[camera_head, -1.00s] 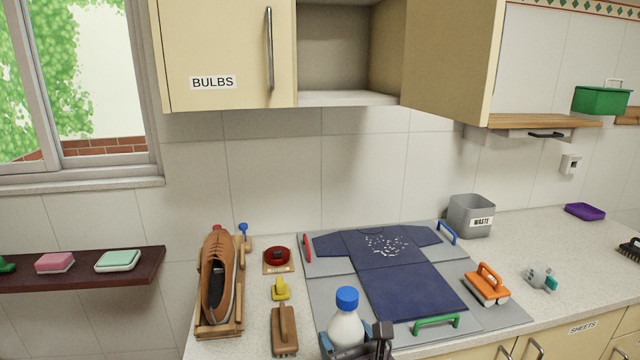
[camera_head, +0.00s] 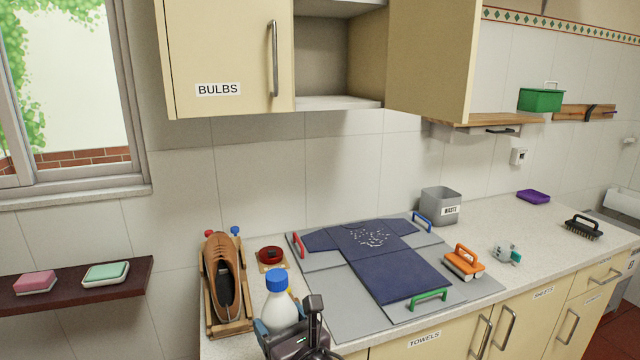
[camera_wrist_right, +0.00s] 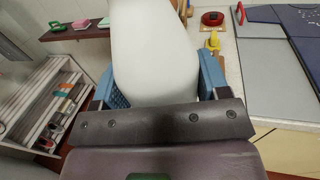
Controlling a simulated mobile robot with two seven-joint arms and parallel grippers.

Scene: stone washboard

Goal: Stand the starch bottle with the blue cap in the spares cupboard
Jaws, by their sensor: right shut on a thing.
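The starch bottle (camera_head: 280,313) is white with a blue cap (camera_head: 276,280) and stands upright in my right gripper (camera_head: 290,335) at the bottom of the head view. In the right wrist view the white bottle (camera_wrist_right: 155,55) sits between the blue finger pads of my right gripper (camera_wrist_right: 160,88), which is shut on it. The wall cupboard (camera_head: 340,102) has an open compartment with its door (camera_head: 428,60) swung out to the right; the visible part of its lower shelf is bare. No spares label shows. The closed door beside it (camera_head: 220,50) reads BULBS. My left gripper is out of view.
On the counter are a shoe on a wooden stand (camera_head: 222,275), a folding board with a navy shirt (camera_head: 400,280), an orange-handled brush (camera_head: 464,262) and a grey waste bin (camera_head: 440,207). A wooden shelf (camera_head: 475,121) is right of the open door.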

